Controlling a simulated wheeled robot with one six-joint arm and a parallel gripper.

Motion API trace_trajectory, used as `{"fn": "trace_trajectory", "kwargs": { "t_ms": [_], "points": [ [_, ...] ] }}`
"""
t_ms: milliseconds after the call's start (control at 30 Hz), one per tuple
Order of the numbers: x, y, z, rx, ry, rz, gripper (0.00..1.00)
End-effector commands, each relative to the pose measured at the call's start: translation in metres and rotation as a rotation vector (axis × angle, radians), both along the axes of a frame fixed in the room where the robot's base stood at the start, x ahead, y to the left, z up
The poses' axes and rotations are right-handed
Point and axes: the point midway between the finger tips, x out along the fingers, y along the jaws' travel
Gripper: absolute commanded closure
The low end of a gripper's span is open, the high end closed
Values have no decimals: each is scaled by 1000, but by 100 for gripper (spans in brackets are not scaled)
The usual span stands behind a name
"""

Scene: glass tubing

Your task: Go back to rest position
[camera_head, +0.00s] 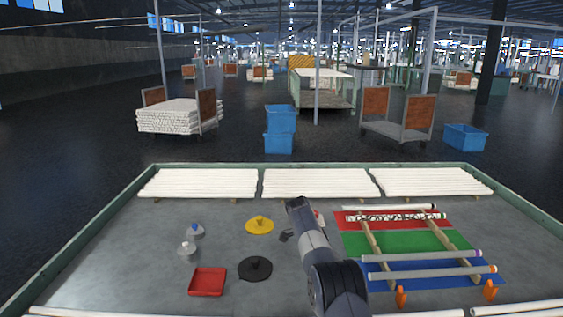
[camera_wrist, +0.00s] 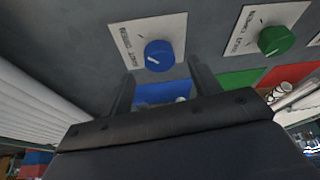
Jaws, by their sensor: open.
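My gripper (camera_head: 286,236) is at the end of my arm, above the middle of the grey table, just right of a yellow disc (camera_head: 259,225) in the head view. In the wrist view my gripper's two dark fingers (camera_wrist: 160,67) stand apart, with nothing held between them. A blue knob (camera_wrist: 158,55) on a white labelled plate lies beyond the fingertips, and a green knob (camera_wrist: 274,40) on a similar plate is to its right. My arm hides part of the table in the head view.
Right of my arm, glass tubes lie across wooden rails (camera_head: 377,240) over red, green (camera_head: 400,243) and blue mats. A black disc (camera_head: 255,268), a red tray (camera_head: 207,282) and small clear vessels (camera_head: 187,248) sit left. White tube stacks (camera_head: 318,183) line the back; a green rim (camera_head: 85,235) borders the table.

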Motion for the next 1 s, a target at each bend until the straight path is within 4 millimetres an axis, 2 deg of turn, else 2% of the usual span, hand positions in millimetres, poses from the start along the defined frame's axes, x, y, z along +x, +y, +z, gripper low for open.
{"fn": "trace_trajectory", "kwargs": {
  "t_ms": [100,267,900,1000],
  "points": [
    [1,-8,-20,0,3,-1,41],
    [3,-15,-36,0,0,0,41],
    [2,-14,-34,0,1,13,41],
    [3,-9,-22,1,-3,-1,41]
  ]
}}
